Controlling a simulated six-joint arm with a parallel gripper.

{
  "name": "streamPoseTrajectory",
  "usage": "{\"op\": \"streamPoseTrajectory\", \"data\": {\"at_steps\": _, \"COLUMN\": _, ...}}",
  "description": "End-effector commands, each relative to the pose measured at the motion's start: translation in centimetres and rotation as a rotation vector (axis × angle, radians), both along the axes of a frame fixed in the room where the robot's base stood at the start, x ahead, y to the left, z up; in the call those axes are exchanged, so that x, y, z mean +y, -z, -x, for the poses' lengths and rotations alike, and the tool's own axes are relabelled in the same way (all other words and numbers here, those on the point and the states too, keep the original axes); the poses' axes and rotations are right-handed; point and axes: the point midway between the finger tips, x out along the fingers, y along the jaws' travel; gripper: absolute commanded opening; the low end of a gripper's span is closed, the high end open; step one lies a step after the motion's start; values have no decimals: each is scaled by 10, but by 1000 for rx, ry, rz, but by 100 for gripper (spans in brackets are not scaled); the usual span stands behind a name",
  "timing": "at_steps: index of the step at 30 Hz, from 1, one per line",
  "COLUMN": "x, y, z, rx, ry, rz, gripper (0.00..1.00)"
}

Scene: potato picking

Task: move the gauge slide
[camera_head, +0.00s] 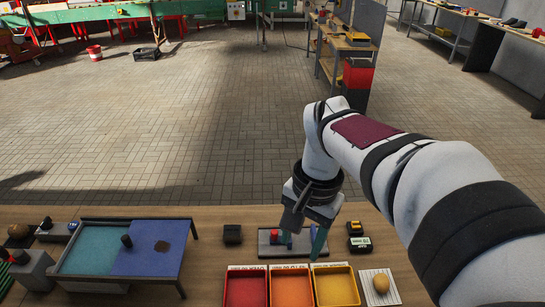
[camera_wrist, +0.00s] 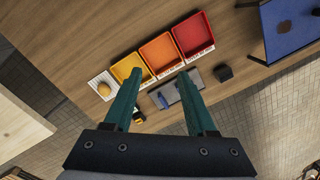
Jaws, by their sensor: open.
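The gauge is a grey base plate (camera_head: 267,249) with small blue and red parts on it, on the wooden table in the head view. In the wrist view its grey plate (camera_wrist: 172,90) lies partly behind my right-hand finger, with a blue part (camera_wrist: 163,100) between the fingers. Which part is the slide is hard to tell. My gripper (camera_head: 303,240) points down over the gauge and hides some of it. In the wrist view my gripper (camera_wrist: 159,74) is open, with two teal fingers apart and nothing between the tips.
Red (camera_head: 245,290), orange (camera_head: 291,289) and yellow (camera_head: 336,288) trays stand in front of the gauge. A potato (camera_head: 381,284) lies on a white striped pad at right. A black block (camera_head: 232,234) is left of the gauge; yellow-black items (camera_head: 359,244) are right. A blue sloped stand (camera_head: 150,258) is farther left.

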Motion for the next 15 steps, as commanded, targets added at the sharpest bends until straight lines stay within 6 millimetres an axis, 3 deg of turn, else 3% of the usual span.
{"op": "streamPoseTrajectory", "data": {"at_steps": 1, "x": 7, "y": 9, "z": -45, "rx": 9, "ry": 26, "rz": 18, "gripper": 57}}
{"op": "streamPoseTrajectory", "data": {"at_steps": 3, "x": 16, "y": 25, "z": -99, "rx": 6, "ry": 72, "rz": 42, "gripper": 57}}
{"op": "streamPoseTrajectory", "data": {"at_steps": 6, "x": 28, "y": 54, "z": -154, "rx": 0, "ry": 126, "rz": 69, "gripper": 57}}
{"op": "streamPoseTrajectory", "data": {"at_steps": 10, "x": 37, "y": 78, "z": -185, "rx": -9, "ry": 166, "rz": 86, "gripper": 57}}
{"op": "streamPoseTrajectory", "data": {"at_steps": 15, "x": 38, "y": 102, "z": -190, "rx": -8, "ry": 173, "rz": 89, "gripper": 57}}
